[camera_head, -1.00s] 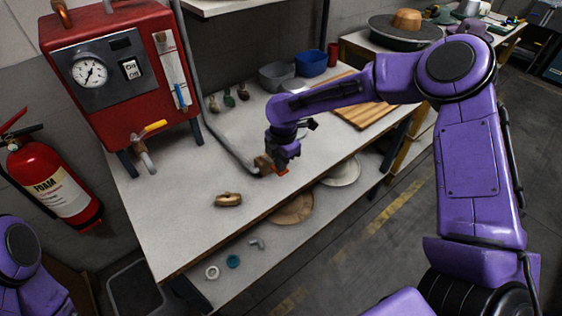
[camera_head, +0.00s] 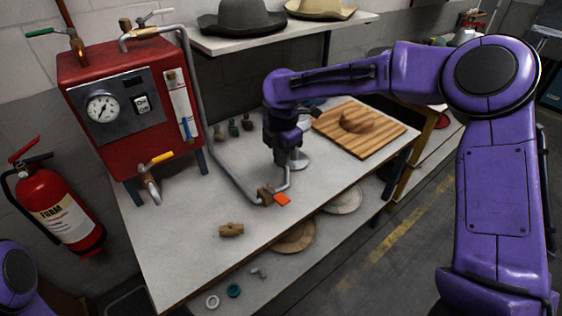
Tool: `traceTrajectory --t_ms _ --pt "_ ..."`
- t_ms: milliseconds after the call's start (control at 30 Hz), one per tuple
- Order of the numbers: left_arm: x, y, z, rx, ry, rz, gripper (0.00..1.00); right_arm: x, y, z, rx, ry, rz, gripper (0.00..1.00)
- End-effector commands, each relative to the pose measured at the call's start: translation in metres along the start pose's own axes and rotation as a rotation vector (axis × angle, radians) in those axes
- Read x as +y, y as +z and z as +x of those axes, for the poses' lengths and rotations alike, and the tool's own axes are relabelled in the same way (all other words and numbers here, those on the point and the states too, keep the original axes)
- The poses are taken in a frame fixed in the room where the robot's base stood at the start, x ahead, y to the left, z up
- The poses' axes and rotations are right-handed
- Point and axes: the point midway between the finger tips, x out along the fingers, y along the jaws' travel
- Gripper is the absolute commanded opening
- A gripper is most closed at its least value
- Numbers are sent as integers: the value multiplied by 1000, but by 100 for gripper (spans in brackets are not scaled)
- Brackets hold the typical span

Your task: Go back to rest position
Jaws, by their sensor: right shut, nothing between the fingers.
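My right gripper (camera_head: 285,158) is shut and empty. It hangs above the table, in front of the upright end of a grey pipe (camera_head: 232,165). Below it is a brass valve (camera_head: 266,196) on the pipe, with an orange handle (camera_head: 283,199); the gripper is apart from this handle. My purple right arm comes in from the right and reaches over the table. Only a purple part of my left arm shows at the bottom left corner, and my left gripper is out of view.
A red boiler (camera_head: 95,65) with a gauge and yellow-handled valve stands at the back left. A brass fitting (camera_head: 231,230) lies on the white table (camera_head: 175,255). A wooden board (camera_head: 375,143) with a rounded wooden block lies behind. Hats (camera_head: 240,18) sit on a shelf. A fire extinguisher (camera_head: 60,210) hangs left.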

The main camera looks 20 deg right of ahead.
Motion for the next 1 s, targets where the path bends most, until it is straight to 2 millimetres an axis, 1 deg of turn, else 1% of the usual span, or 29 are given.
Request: traceTrajectory --t_ms 300,367,433,467,533,567,600,633,667,700,767,800,867,900,967,1000 --pt "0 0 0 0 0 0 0 0 0 1 0 0 1 0" --pt "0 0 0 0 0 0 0 -1 -3 7 9 -3 14 0" --pt "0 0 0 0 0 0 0 -6 -16 28 44 -10 71 0" --pt "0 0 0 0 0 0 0 -10 -24 43 69 -15 116 0" --pt "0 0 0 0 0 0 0 -25 -49 88 142 -33 273 0" --pt "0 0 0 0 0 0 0 -34 -61 111 176 -44 364 0" --pt "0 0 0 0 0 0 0 -50 -77 142 217 -61 500 0" --pt "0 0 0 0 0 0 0 -63 -87 164 245 -72 614 0" --pt "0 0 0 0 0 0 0 -78 -96 185 264 -83 727 0" --pt "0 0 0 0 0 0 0 -98 -104 211 282 -93 884 0" --pt "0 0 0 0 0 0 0 -132 -111 244 288 -99 1122 0" --pt "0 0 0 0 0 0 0 -155 -111 263 278 -92 1281 0" --pt "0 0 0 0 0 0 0 -192 -107 286 247 -65 1508 0" --pt "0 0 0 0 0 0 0 -217 -100 297 219 -33 1648 0" --pt "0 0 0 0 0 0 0 -253 -87 307 169 32 1838 0" --pt "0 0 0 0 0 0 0 -277 -76 310 132 85 1948 0"
